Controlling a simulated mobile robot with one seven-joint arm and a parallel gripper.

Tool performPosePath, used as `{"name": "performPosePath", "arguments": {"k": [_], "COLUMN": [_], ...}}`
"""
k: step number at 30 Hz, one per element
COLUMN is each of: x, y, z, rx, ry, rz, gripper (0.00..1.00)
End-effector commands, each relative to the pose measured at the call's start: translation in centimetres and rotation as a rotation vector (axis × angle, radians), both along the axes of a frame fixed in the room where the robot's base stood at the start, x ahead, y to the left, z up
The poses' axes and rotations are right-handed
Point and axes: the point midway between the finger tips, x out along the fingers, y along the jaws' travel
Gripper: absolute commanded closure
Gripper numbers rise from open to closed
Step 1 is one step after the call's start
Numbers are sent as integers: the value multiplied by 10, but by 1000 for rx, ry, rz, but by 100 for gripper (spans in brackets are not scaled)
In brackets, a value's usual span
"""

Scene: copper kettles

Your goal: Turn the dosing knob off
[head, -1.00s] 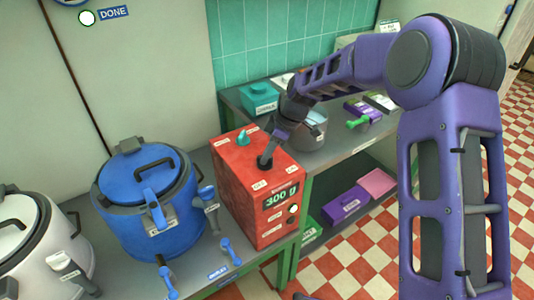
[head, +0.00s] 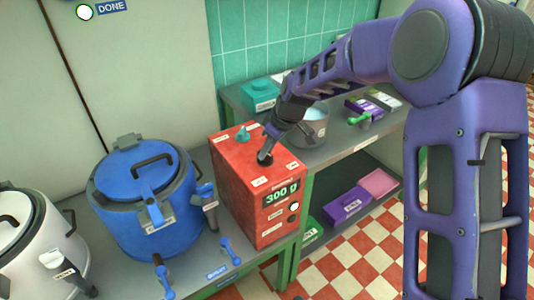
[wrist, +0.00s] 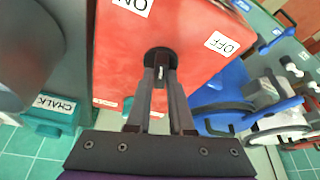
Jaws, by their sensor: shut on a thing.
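The red dosing box (head: 236,190) stands on the bench with a lit display (head: 281,194) reading 300 g. The dark round dosing knob (head: 265,158) is on its top face and also shows in the wrist view (wrist: 160,55). My gripper (wrist: 160,75) is shut on the knob, one finger on each side. A white mark shows between the fingertips. In the wrist view an ON label (wrist: 134,6) lies up and left of the knob, and an OFF label (wrist: 222,43) lies to its right. The fingers hide part of the knob.
A grey pot (head: 312,132) stands behind my gripper. The bench front has small blue levers (head: 229,250).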

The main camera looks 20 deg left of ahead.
Motion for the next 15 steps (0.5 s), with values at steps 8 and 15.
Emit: {"name": "performPosePath", "arguments": {"k": [8,15], "x": [-2,-3], "y": [2,4], "z": [0,1], "rx": [-1,-1], "ry": [-4,-4], "rz": [-256,-483], "gripper": [100,100]}}
